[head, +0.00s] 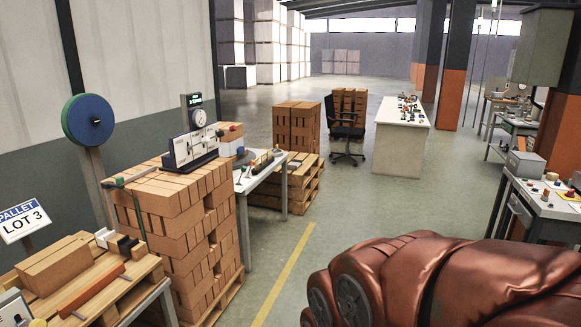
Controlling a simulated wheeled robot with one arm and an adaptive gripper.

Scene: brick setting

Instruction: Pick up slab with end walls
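I cannot make out a slab with end walls for certain in the head view. Small parts lie on the white-topped table (401,112) at the back and on the workbench (541,203) at the right, too small to tell apart. A wooden pallet-top table (122,297) at the lower left bears brown blocks (57,266), a long reddish-brown bar (91,289) and small black and white pieces. My arm, in a coppery cover, fills the lower right. My gripper is not in view.
A tall brick stack (182,237) on a pallet bears a grey measuring device (193,141). A narrow table (262,172) with small items stands behind it. An office chair (345,131) stands before the white-topped table. The green floor (375,205) in the middle is clear.

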